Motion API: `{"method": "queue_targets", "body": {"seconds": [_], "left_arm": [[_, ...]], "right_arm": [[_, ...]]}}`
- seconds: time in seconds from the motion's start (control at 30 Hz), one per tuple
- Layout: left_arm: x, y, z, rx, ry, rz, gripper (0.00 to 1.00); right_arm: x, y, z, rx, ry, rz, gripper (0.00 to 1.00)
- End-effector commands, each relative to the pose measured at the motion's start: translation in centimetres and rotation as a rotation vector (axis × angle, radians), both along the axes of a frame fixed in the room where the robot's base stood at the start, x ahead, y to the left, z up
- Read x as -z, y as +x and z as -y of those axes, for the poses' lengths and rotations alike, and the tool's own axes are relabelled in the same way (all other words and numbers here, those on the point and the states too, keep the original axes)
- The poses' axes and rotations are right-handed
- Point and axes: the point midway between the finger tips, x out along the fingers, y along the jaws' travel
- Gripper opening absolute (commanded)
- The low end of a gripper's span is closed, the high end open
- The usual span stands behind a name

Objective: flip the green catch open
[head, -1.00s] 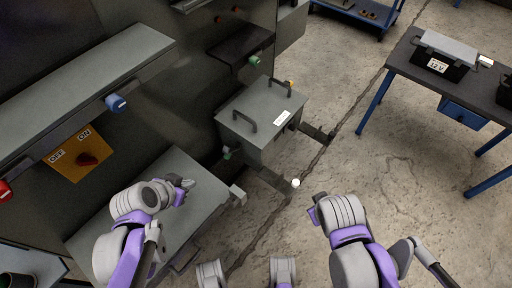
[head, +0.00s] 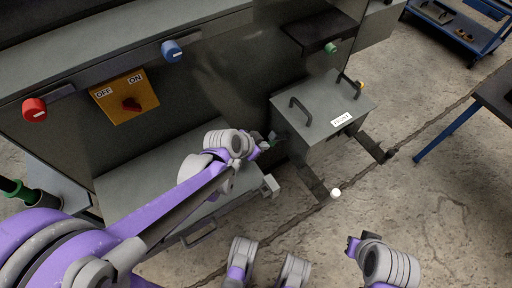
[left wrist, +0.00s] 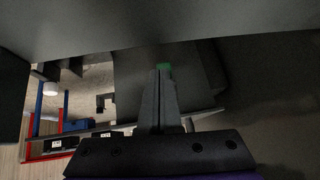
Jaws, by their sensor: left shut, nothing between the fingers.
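A green knob-like catch (head: 331,47) sits on the front edge of a small dark ledge at the upper right of the head view. My left gripper (head: 264,146) is shut and empty, low and left of that catch, close to the near side of the grey lidded box (head: 322,112). A small dark greenish part (head: 274,138) shows beside its fingertips. In the left wrist view the shut fingers (left wrist: 163,75) point at a small green patch (left wrist: 164,66); I cannot tell which green part it is. My right gripper (head: 352,246) is at the lower right, its jaws unclear.
A blue knob (head: 172,50) and a red knob (head: 35,110) sit along the long grey ledge. An orange switch plate (head: 119,97) is below it. A lower grey lid (head: 160,170) lies under my left arm. A white knob (head: 336,193) stands near open floor.

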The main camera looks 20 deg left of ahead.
Motion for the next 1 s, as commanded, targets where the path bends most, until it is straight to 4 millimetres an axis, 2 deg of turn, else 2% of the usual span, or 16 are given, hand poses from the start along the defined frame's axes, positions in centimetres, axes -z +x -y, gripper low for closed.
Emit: {"method": "queue_targets", "body": {"seconds": [0.2,0.63,0.9,1.0], "left_arm": [[1.1,1.6,0.5,0.002,0.001,-0.001,0.00],[1.3,1.8,0.5,0.001,0.001,-0.001,0.00],[5.0,1.6,0.3,0.001,0.000,-0.001,0.00],[5.0,1.5,0.4,0.001,0.001,-0.001,0.00]], "right_arm": [[0.8,0.1,0.0,-0.001,0.000,-0.003,0.00],[0.9,0.1,0.0,-0.001,0.000,-0.003,0.00],[2.7,0.4,0.0,-0.001,0.000,-0.008,0.00],[2.6,0.4,0.0,-0.001,0.000,-0.007,0.00]]}}
